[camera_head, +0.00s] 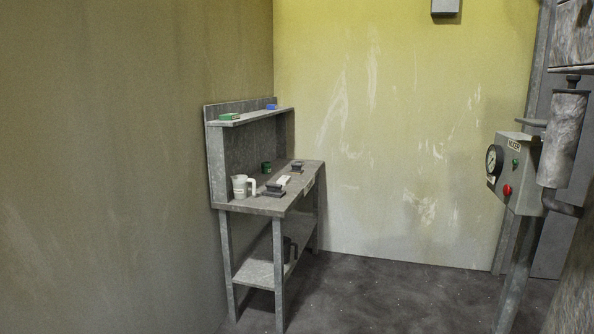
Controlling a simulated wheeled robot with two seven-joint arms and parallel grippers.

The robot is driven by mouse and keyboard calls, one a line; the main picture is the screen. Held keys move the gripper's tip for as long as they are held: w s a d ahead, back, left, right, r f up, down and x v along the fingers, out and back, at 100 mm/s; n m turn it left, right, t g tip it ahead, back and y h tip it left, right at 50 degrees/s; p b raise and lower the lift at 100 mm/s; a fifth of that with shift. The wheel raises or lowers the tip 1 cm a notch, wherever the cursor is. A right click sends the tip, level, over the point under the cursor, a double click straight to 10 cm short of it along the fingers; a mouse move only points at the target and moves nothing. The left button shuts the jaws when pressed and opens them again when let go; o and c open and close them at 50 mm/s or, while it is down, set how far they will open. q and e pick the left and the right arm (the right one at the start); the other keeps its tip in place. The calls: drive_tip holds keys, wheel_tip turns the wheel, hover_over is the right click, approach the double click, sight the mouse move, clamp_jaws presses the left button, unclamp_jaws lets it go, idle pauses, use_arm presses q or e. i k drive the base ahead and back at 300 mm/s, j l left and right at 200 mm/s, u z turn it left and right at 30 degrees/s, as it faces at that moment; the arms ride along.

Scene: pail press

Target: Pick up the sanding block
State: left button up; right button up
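I see a grey metal workbench (237,206) against the left wall in the head view, some distance away. A low dark block with a raised top (273,190) lies near its front edge. A similar dark item (297,167) lies farther back on the top. Either could be the sanding block; they are too small to tell. A small white item (284,180) lies between them. Neither of my grippers is in view.
A white jug (240,187) and a green can (266,167) stand on the bench. Its upper shelf holds a green box (230,116) and a blue item (271,107). A control box with a gauge (517,173) and pipework stand at the right. The floor (395,293) between is clear.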

sight(296, 168)
drive_tip(key=i+z, duration=0.35)
drive_tip(key=i, duration=1.75)
drive_tip(key=i+u, duration=0.1)
drive_tip(key=i, duration=0.4)
drive_tip(key=i+l+u, duration=0.15)
drive_tip(key=i, duration=0.3)
drive_tip(key=i+l+u, duration=0.1)
drive_tip(key=i, duration=0.4)
drive_tip(key=i+l+u, duration=0.15)
drive_tip(key=i, duration=0.3)
drive_tip(key=l, duration=0.1)
